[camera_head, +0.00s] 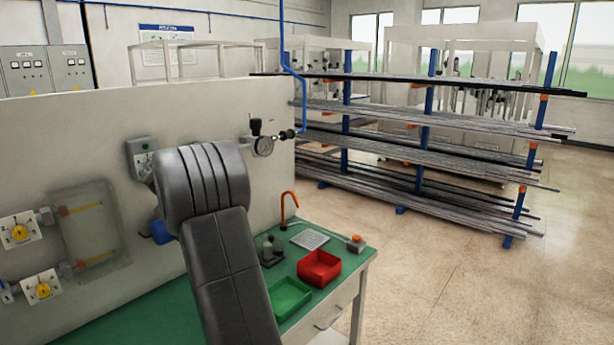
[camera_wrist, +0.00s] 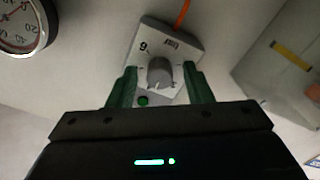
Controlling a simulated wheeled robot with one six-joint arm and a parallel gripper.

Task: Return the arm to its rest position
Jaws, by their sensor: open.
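In the wrist view my gripper (camera_wrist: 161,88) shows two green fingers held apart, with nothing between them touching. Beyond the fingertips is a pale box with a grey knob (camera_wrist: 160,71), the number 9, a small label and a green button (camera_wrist: 143,100). I cannot tell whether a fingertip touches the box. In the head view my dark grey arm (camera_head: 225,260) rises from the bottom edge and bends toward the wall panel. It hides my gripper there. A grey wall box (camera_head: 139,158) shows just left of the arm's bend.
A green-topped bench (camera_head: 335,262) holds a red bin (camera_head: 319,268) and a green bin (camera_head: 290,297). A rack of metal bars (camera_head: 430,150) stands behind; the floor at right is clear.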

